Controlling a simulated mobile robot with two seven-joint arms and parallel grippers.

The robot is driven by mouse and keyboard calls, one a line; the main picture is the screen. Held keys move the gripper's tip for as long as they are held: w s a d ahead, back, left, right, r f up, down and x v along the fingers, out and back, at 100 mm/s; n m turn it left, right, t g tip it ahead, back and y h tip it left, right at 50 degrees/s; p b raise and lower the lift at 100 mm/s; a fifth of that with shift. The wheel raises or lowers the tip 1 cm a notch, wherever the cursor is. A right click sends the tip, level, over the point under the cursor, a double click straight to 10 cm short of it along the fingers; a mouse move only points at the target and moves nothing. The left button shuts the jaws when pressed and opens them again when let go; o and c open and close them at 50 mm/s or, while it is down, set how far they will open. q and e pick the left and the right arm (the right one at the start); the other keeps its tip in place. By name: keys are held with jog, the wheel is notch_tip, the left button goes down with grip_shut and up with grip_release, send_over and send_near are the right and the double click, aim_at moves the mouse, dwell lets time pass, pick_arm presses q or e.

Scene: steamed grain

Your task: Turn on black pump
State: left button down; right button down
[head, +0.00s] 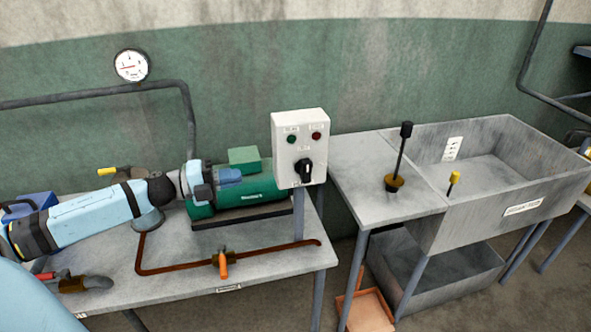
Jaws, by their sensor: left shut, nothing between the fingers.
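A white control box (299,149) stands on a post at the table's right end. Its front has a green button (291,139), a red button (316,136) and a black rotary switch (303,170). A green motor-pump unit (250,189) lies on the table left of the box. I see no plainly black pump; parts behind my arm are hidden. My left arm reaches in from the left, and my left gripper (206,188) is shut and empty in front of the green unit's left end, apart from the control box. My right gripper is out of view.
A copper pipe with an orange-handled valve (222,264) runs along the table front (270,275). A pressure gauge (131,66) is on the wall. Right of the box stand a grey bench with a black-topped rod (401,152) and a deep sink (485,172).

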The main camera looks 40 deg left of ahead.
pick_arm(q)
jog(key=p, duration=0.1)
send_near(302, 167)
jog(key=x, duration=0.5)
jog(key=shift+w+d+r, duration=0.2)
jog(key=shift+w+d, duration=0.05)
jog(key=shift+d, duration=0.1)
jog(key=shift+x, duration=0.85)
